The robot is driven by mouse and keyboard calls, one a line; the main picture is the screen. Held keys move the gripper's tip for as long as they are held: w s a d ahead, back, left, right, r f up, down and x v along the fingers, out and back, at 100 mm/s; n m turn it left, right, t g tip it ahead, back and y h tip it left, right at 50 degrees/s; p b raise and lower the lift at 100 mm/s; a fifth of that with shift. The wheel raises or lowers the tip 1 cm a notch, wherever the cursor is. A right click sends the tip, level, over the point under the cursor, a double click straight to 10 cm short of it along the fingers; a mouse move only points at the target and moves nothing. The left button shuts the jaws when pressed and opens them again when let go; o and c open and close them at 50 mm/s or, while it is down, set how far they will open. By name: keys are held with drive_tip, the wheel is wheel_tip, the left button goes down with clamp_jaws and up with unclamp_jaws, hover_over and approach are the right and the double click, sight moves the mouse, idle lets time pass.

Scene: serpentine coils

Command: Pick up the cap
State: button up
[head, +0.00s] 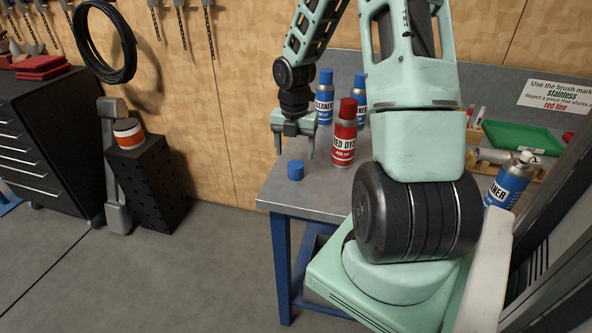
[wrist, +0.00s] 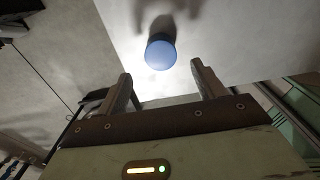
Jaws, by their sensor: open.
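The blue cap (head: 295,170) stands on the grey workbench (head: 285,193), close to its front left corner. In the wrist view the cap (wrist: 160,53) lies beyond the fingertips, roughly centred between them. My gripper (head: 293,152) is open and empty, above the bench by the cap and apart from it. Its two fingers show spread in the wrist view (wrist: 161,75). Nothing hides the cap.
A red dye can (head: 344,140) stands just right of my gripper. Blue cleaner cans (head: 324,104) stand behind it. Another cleaner can (head: 510,180), without a blue cap, and a green tray (head: 525,138) are at the right. The bench edge is close to the cap.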

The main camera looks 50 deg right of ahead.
sight(296, 164)
drive_tip(key=shift+d+f, duration=0.2)
drive_tip(key=shift+f, duration=1.55)
drive_tip(key=shift+d+f, duration=0.15)
drive_tip(key=shift+f, duration=1.55)
drive_tip(key=c, duration=1.1)
